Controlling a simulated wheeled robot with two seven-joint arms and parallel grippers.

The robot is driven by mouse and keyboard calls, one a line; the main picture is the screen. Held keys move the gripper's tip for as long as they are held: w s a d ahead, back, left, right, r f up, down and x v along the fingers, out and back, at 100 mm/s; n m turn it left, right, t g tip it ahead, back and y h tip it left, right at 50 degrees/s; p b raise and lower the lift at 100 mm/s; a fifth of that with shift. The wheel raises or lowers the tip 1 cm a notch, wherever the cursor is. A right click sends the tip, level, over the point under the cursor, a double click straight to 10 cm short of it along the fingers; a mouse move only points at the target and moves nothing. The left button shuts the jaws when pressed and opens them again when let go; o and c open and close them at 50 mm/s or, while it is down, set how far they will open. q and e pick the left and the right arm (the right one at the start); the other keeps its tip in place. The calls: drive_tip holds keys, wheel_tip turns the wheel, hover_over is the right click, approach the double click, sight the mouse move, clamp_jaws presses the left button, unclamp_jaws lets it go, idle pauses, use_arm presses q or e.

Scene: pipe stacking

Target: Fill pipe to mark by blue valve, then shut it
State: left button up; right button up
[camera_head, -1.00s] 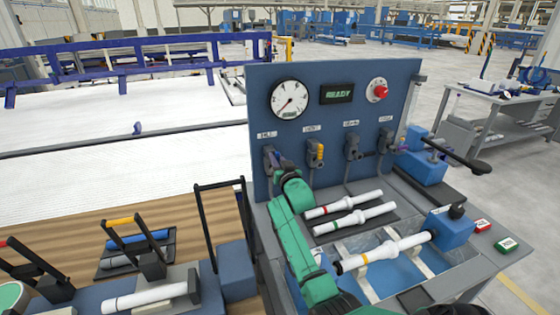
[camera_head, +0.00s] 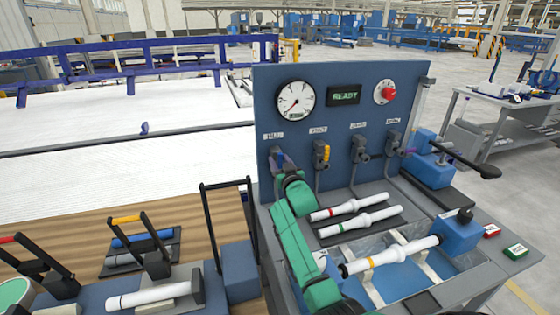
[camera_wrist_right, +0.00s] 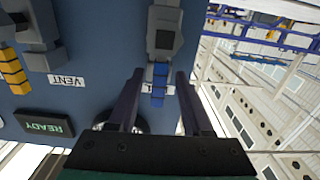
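The blue valve handle (camera_wrist_right: 159,84) sits between the two dark fingers of my right gripper (camera_wrist_right: 160,76) in the right wrist view. The fingers are apart, with gaps on both sides of the handle. In the head view my right gripper (camera_head: 279,160) is at the leftmost valve on the blue panel (camera_head: 345,115) and largely covers it. The white pipe with a yellow band (camera_head: 390,256) lies in the trough, its right end at a blue block (camera_head: 459,234). The gauge (camera_head: 296,100) has a needle, and the display (camera_head: 344,96) reads READY. My left gripper is not in view.
A yellow-handled valve (camera_head: 322,153) and two grey valves stand to the right on the panel. White pipes with red (camera_head: 350,206) and green bands (camera_head: 360,221) lie below. A red knob (camera_head: 387,94) is at upper right. Clamps and another pipe (camera_head: 150,295) are at left.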

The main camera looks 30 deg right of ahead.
drive_tip(key=shift+r, duration=0.15)
drive_tip(key=b+v, duration=0.1)
drive_tip(key=v, duration=1.3)
drive_tip(key=shift+s+b, duration=0.35)
drive_tip(key=shift+b, duration=0.05)
